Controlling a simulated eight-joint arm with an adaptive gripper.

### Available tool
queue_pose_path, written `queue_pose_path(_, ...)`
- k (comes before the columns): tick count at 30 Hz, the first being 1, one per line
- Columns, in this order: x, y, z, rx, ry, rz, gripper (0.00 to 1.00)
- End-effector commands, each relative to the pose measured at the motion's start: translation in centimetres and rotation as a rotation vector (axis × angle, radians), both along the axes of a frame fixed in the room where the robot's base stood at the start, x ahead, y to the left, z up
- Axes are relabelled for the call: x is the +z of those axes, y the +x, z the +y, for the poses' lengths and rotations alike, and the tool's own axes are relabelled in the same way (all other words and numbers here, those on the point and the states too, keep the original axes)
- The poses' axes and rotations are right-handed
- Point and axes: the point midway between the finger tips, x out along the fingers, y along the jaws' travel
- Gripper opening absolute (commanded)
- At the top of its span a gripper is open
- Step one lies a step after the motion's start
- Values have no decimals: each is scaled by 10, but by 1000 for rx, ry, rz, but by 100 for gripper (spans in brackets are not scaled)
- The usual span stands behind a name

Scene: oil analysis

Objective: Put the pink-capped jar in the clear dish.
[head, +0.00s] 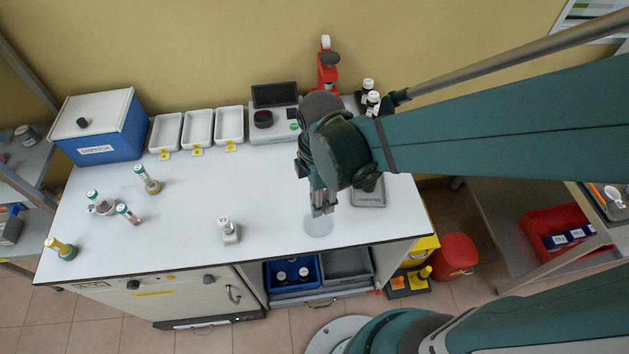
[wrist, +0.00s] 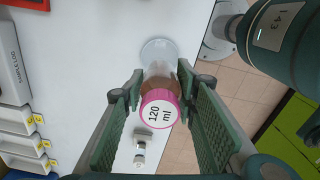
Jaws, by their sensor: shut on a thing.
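The pink-capped jar (wrist: 160,112) sits between my gripper's fingers in the wrist view. Its white lid top reads "120 ml" and its brownish body shows past the cap. My gripper (head: 322,210) is shut on it; in the head view I cannot make the jar out clearly at the fingertips. The clear dish (head: 318,228) is a round, pale disc near the front right of the white bench, just below the fingertips in the picture. In the wrist view, the dish (wrist: 157,48) shows beyond the jar's lower end. I cannot tell whether jar and dish touch.
A small white-capped bottle on a block (head: 230,232) stands left of the dish. Several vials stand at the bench's left. White trays (head: 198,128), a blue box (head: 100,125) and an instrument (head: 274,118) line the back. The bench's front edge (head: 270,262) is close to the dish.

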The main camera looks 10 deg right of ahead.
Motion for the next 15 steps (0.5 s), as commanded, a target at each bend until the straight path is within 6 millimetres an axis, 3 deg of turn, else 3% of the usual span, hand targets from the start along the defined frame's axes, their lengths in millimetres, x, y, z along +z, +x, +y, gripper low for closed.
queue_pose_path(9,-35,0,0,0,0,0,16)
queue_pose_path(15,-45,0,0,0,0,0,16)
